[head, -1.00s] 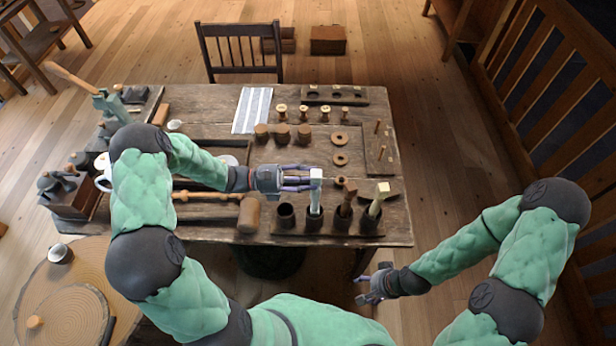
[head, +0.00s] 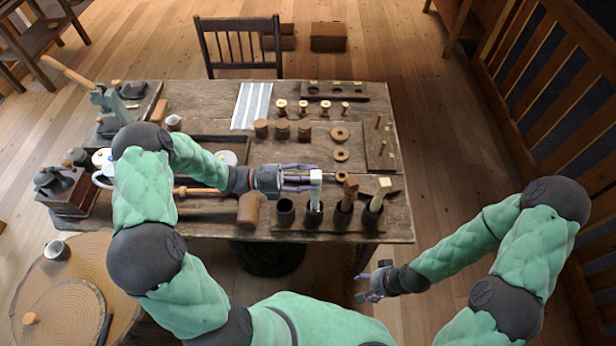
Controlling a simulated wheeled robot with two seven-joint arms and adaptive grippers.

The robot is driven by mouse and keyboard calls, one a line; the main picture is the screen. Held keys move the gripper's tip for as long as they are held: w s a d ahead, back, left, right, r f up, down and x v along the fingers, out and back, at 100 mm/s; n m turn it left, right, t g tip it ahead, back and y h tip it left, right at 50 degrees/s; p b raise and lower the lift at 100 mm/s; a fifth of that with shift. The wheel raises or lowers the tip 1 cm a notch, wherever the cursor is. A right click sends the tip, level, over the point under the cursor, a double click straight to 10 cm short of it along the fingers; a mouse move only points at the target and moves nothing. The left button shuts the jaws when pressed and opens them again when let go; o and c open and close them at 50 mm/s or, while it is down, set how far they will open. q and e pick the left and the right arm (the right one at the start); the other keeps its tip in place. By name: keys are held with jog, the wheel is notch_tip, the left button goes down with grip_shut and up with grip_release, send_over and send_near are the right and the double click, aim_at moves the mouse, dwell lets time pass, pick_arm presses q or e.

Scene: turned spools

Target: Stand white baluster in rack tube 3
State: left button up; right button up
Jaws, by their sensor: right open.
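The white baluster (head: 315,193) stands upright in the rack (head: 328,236), with its lower end in the second tube from the left. My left gripper (head: 313,182) reaches in from the left with its fingers at the baluster's upper part, just below its square top. It looks shut on it, though the far finger is partly hidden. The leftmost tube (head: 285,213) looks empty. A brown baluster (head: 350,188) leans in the third tube from the left, and a cream one (head: 381,191) in the rightmost. My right gripper (head: 373,283) is open and empty, off the table's front edge.
A mallet (head: 249,211) lies left of the rack. Behind are wooden rings (head: 340,134), several spools (head: 281,107), brown cylinders (head: 282,129) and a striped cloth (head: 252,106). A peg board (head: 381,143) lies at the right.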

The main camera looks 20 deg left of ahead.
pick_arm(q)
jog(key=shift+o, duration=1.1)
jog(key=v, duration=1.2)
jog(key=shift+f, duration=0.1)
